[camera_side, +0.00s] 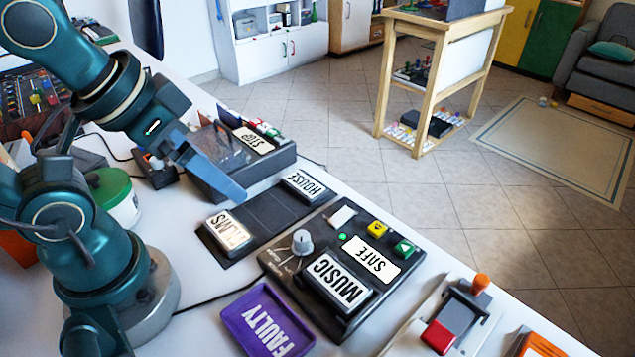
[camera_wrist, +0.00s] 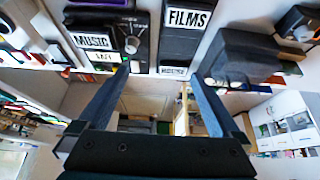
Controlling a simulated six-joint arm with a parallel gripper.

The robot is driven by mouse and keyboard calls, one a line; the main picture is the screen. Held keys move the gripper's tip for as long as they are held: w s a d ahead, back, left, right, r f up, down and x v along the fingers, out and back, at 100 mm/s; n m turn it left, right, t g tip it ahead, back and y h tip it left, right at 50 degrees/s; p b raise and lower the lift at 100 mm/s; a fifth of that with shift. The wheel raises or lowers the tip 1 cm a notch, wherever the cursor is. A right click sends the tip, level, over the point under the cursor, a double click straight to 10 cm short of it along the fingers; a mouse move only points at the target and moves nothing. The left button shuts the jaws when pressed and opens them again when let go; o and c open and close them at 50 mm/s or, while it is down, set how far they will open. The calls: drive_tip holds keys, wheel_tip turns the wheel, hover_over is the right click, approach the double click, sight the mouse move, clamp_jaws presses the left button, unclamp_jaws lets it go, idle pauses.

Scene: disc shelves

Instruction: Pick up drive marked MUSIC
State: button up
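The drive marked MUSIC (camera_side: 338,280) is a dark block with a white label. It sits on a black device (camera_side: 290,270) with a grey knob, a lit green light and a SAFE label (camera_side: 370,259). In the wrist view the MUSIC label (camera_wrist: 91,41) shows at the upper left, outside the fingers. My gripper (camera_side: 238,194) is above and to the left of the device, over the black rack. In the wrist view its two blue fingers (camera_wrist: 160,80) are wide apart with nothing between them.
The black rack (camera_side: 265,213) holds drives marked FILMS (camera_side: 228,230) and HOUSE (camera_side: 305,184), with bare slots between them. A purple FAULTY tray (camera_side: 265,320) lies in front of the device. A red-and-grey switch unit (camera_side: 455,315) stands to its right. Another device (camera_side: 240,160) stands behind the rack.

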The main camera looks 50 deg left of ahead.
sight(335, 278)
drive_tip(key=w+d+f+n+g+h, duration=0.2)
drive_tip(key=d+n+g+h, duration=0.5)
drive_tip(key=d, duration=0.3)
drive_tip(key=w+f+n+h, duration=0.2)
drive_tip(key=f+n, duration=0.1)
drive_tip(key=w+f+n+t+h, duration=0.1)
drive_tip(key=f+n+h, duration=0.1)
drive_tip(key=n, duration=0.2)
drive_tip(key=w+a+f+n+h, duration=0.1)
drive_tip(key=w+f+n+h, duration=0.1)
drive_tip(key=f+n, duration=0.1)
drive_tip(key=shift+w+f, duration=0.35)
drive_tip(key=shift+s+f+n+h, duration=0.25)
drive_tip(key=shift+f+n+h, duration=0.05)
drive_tip(key=shift+f+n, duration=0.2)
drive_tip(key=shift+x, duration=2.5)
clamp_jaws()
